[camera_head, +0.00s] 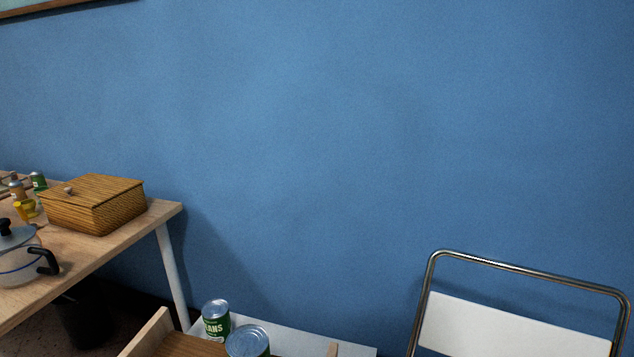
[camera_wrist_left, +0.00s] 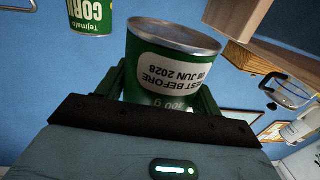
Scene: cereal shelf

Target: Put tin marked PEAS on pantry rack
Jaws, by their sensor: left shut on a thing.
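In the left wrist view my left gripper (camera_wrist_left: 165,85) is shut on a green tin (camera_wrist_left: 172,70) with a silver rim. Another green tin, marked CORN (camera_wrist_left: 91,15), is at the top left, apart from the held one. In the head view a green tin whose label ends in EANS (camera_head: 216,320) stands at the lower edge. A second tin (camera_head: 248,342) beside it is cut off, its name hidden. The wooden rack (camera_head: 153,332) is only partly in view. My right gripper is not in view.
A table (camera_head: 140,218) at left holds a wicker box (camera_head: 95,205), a glass pot (camera_head: 18,262) and small jars. A white-backed metal chair (camera_head: 510,325) stands at right. Wooden boards (camera_wrist_left: 265,35) lie close to the held tin's right in the wrist view.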

